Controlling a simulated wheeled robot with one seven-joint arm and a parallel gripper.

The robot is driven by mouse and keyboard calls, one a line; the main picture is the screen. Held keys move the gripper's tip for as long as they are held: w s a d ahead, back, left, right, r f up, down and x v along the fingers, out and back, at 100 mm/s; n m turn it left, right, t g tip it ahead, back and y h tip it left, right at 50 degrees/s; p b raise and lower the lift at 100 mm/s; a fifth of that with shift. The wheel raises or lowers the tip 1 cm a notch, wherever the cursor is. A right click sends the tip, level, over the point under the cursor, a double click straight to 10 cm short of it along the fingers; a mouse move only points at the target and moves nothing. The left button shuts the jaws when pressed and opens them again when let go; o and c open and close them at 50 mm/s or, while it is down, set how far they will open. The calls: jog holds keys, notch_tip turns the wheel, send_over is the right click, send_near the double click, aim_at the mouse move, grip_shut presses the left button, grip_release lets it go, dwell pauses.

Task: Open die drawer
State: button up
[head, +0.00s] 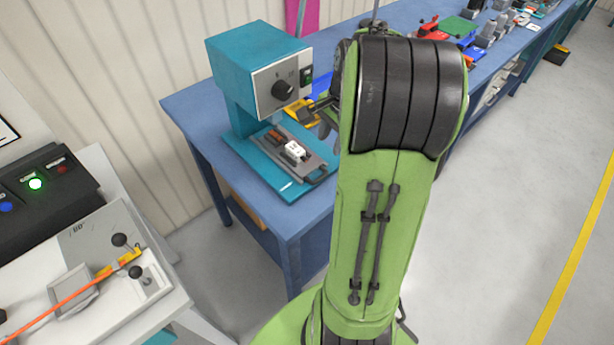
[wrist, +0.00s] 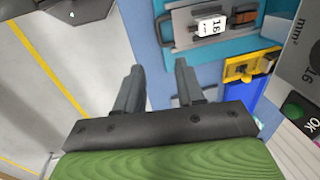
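The die drawer (head: 312,163) is a grey plate low in the teal crimping machine (head: 245,95), with a dark handle (head: 318,179) at its front edge. A die with a white label (head: 294,150) sits on it. In the head view my arm mostly hides the gripper.
The machine stands on a blue bench (head: 190,110). A yellow and blue part (wrist: 252,66) lies beside the machine, near my gripper. A control box with a lit green button (head: 36,184) is at the left. Open floor (head: 510,220) lies right of the bench.

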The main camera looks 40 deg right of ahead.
aim_at(321, 178)
jog(key=w+f+b, duration=0.1)
jog(key=f, duration=0.4)
jog(key=f+b, duration=0.1)
jog(key=f, duration=0.4)
jog(key=w+f+b, duration=0.1)
jog(key=f, duration=0.4)
jog(key=shift+w+d+f, duration=0.2)
jog(key=shift+w+d, duration=0.05)
jog(key=shift+w, duration=0.1)
jog(key=shift+c, duration=0.3)
grip_shut()
